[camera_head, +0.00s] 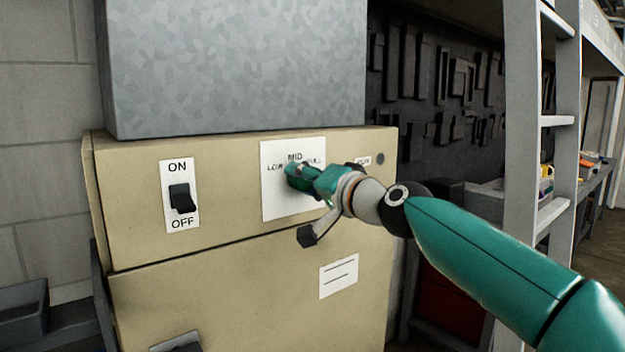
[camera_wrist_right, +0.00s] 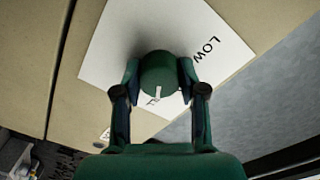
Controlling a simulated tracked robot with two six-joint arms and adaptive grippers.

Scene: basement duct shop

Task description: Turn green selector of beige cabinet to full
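The beige cabinet (camera_head: 230,245) stands at the centre of the head view. Its white selector plate (camera_head: 272,205) reads LOW, MID and FULL; FULL is partly hidden. The green selector (camera_wrist_right: 158,73) is a round knob in the right wrist view. Its white pointer mark is at the knob's lower edge, on the side away from LOW, by a partly covered letter. My right gripper (camera_wrist_right: 159,76) has a finger on either side of the knob, apparently touching it. In the head view the right gripper (camera_head: 294,174) covers most of the knob. My left gripper is not in view.
A black ON/OFF switch (camera_head: 182,199) sits on the cabinet left of the selector plate. A grey metal duct (camera_head: 235,65) rises above the cabinet top. A ladder (camera_head: 557,120) and a shelf with items stand to the right. A grey bin (camera_head: 24,310) is at lower left.

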